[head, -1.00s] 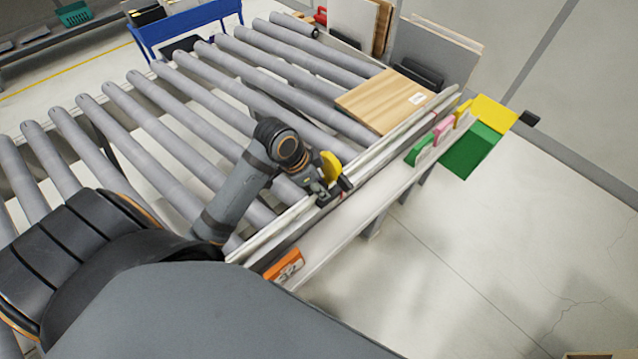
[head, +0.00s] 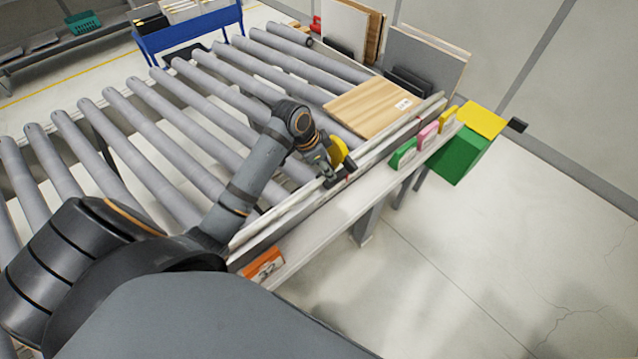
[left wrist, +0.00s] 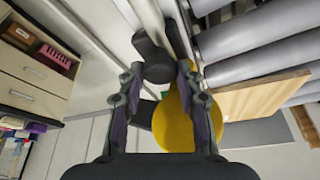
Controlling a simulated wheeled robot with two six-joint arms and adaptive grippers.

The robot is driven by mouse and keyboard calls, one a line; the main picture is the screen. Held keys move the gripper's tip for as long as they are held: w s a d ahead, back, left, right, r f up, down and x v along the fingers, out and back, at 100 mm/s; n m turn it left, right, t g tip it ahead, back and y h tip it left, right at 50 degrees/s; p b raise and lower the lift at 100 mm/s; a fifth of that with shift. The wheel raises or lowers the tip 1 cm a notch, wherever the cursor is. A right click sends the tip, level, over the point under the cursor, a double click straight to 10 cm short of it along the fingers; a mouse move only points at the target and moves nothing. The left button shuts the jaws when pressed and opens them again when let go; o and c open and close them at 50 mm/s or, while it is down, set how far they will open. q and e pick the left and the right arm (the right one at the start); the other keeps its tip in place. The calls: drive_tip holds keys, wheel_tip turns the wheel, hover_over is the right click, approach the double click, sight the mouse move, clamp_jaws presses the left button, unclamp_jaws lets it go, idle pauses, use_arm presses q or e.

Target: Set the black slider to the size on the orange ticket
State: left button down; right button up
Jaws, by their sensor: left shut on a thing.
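The black slider (left wrist: 152,58) has a dark rounded knob and sits on the pale rail (head: 290,208) along the roller table's edge. My left gripper (head: 335,178) is shut on it; in the left wrist view my gripper's fingers (left wrist: 160,85) stand on both sides of the slider. A yellow rounded piece (head: 338,152) is right beside the gripper and also shows in the left wrist view (left wrist: 172,120). The orange ticket (head: 262,264) lies at the near end of the white ledge, with dark writing too small to read. My right gripper is out of view.
A wooden board (head: 368,107) with a white label lies on the rollers farther along the rail. Green (head: 403,153), pink (head: 428,135) and yellow (head: 449,121) pieces stand on the ledge. A green box (head: 460,157) is at its far end.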

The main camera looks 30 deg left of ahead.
sight(341, 156)
use_arm(q)
drive_tip(key=w, duration=0.1)
drive_tip(key=w+d, duration=0.1)
drive_tip(key=w, duration=0.3)
drive_tip(key=shift+w+d+r, duration=0.1)
drive_tip(key=shift+d, duration=0.25)
drive_tip(key=shift+w+d, duration=0.1)
drive_tip(key=shift+w, duration=0.2)
drive_tip(key=shift+w+d, duration=0.1)
drive_tip(key=shift+w, duration=0.15)
drive_tip(key=shift+s, duration=0.1)
use_arm(e)
drive_tip(key=shift+a+f, duration=0.2)
drive_tip(key=shift+a, duration=0.8)
use_arm(q)
drive_tip(key=c, duration=0.9)
unclamp_jaws()
